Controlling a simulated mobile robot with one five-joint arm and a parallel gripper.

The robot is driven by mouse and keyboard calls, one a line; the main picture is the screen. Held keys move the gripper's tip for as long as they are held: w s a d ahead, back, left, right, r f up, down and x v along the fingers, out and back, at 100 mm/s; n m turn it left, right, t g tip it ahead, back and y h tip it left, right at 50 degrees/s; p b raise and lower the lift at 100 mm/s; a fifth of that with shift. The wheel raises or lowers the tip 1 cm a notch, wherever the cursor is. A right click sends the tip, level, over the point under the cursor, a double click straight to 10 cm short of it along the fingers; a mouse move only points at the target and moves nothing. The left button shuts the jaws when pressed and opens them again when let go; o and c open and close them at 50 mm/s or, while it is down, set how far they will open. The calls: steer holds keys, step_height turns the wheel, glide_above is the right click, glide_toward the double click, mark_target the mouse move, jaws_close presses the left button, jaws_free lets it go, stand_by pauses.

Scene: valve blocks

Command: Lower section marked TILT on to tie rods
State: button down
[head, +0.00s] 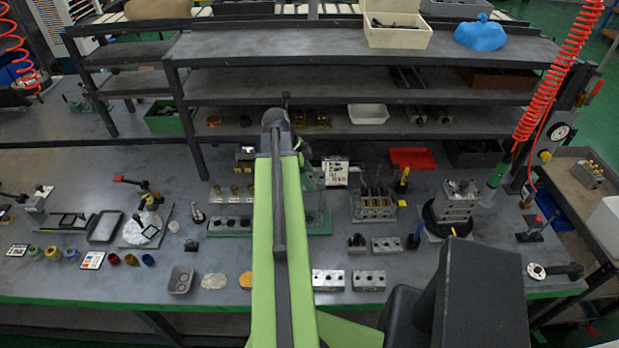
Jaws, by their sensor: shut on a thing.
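A silver valve block (375,207) stands right of the arm on the bench, with several thin upright rods on top, which look like the tie rods. Loose silver sections lie nearby: one at the front (328,280), another beside it (369,280), and one farther back (386,245). No TILT mark can be read on any of them. My green arm (277,220) reaches from the bottom centre over the bench.
A taller silver block (456,203) stands on a black round base (433,222) at right. Shelves (360,82) run along the back. A red coiled hose (560,70) hangs at right. Small parts crowd the left bench.

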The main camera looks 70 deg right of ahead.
step_height(320, 180, down, 12)
steer(key=b, duration=1.1)
steer(key=shift+r+b, duration=0.2)
steer(key=shift+b, duration=0.1)
stand_by(3.0)
steer(key=shift+c, duration=2.4)
jaws_free()
steer(key=shift+r, duration=0.1)
steer(key=p+v, duration=1.6)
steer(key=v, duration=0.1)
steer(key=shift+r, duration=0.2)
steer(key=shift+w, duration=0.1)
